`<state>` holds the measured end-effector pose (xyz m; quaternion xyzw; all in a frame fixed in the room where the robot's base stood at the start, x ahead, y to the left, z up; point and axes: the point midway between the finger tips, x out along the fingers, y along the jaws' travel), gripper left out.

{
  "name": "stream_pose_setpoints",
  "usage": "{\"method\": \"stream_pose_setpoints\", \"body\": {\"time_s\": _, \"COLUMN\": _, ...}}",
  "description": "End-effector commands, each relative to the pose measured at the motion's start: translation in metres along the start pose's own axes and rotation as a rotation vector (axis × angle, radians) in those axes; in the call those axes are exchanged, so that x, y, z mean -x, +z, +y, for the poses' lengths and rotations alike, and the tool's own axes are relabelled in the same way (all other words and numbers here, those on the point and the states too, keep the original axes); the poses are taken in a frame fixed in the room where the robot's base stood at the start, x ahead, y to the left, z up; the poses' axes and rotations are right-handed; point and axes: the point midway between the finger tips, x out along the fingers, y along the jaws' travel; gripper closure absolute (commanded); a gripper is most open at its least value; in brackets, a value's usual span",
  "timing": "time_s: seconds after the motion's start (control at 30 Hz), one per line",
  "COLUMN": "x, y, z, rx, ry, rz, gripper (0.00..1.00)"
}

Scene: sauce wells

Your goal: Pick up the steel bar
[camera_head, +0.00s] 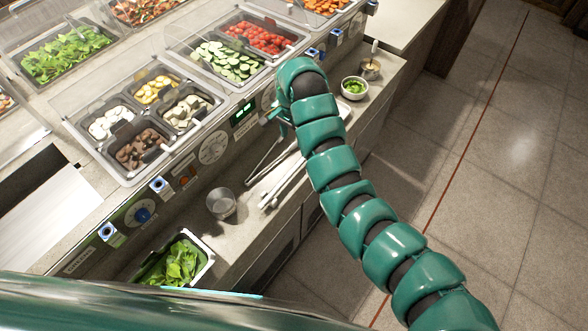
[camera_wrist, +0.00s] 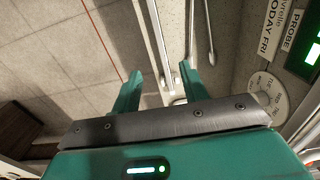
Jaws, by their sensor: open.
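A long, thin steel bar (camera_head: 284,184) lies on the counter ledge in the head view, partly hidden by my arm. In the wrist view, what looks like the same bar (camera_wrist: 161,45) runs up the picture, between the lines of my two fingers. My gripper (camera_wrist: 160,70) is open, with its green fingers apart on either side of the bar's line. I cannot tell how high it is above the ledge. In the head view my gripper (camera_head: 277,118) is over the ledge, mostly hidden behind my arm.
Thin two-legged steel tongs (camera_head: 263,162) lie close beside the bar. A metal cup (camera_head: 221,204) and a tray of leaves (camera_head: 175,262) stand nearer on the ledge. A bowl of greens (camera_head: 354,88) stands at the far end. Dials line the counter front; open floor lies right.

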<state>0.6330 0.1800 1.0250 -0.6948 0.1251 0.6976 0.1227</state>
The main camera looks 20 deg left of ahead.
Motion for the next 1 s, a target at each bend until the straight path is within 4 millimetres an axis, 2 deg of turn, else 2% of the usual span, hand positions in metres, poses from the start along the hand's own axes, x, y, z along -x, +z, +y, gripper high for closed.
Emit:
{"method": "stream_pose_setpoints", "body": {"time_s": 0.37, "x": -0.044, "y": 0.000, "z": -0.001, "rx": 0.004, "ry": -0.002, "rz": 0.005, "gripper": 0.56}}
{"method": "stream_pose_setpoints", "body": {"time_s": 0.7, "x": -0.095, "y": 0.000, "z": -0.001, "rx": 0.005, "ry": -0.003, "rz": 0.004, "gripper": 0.56}}
{"method": "stream_pose_setpoints", "body": {"time_s": 1.0, "x": -0.114, "y": 0.000, "z": -0.001, "rx": 0.004, "ry": -0.003, "rz": 0.003, "gripper": 0.56}}
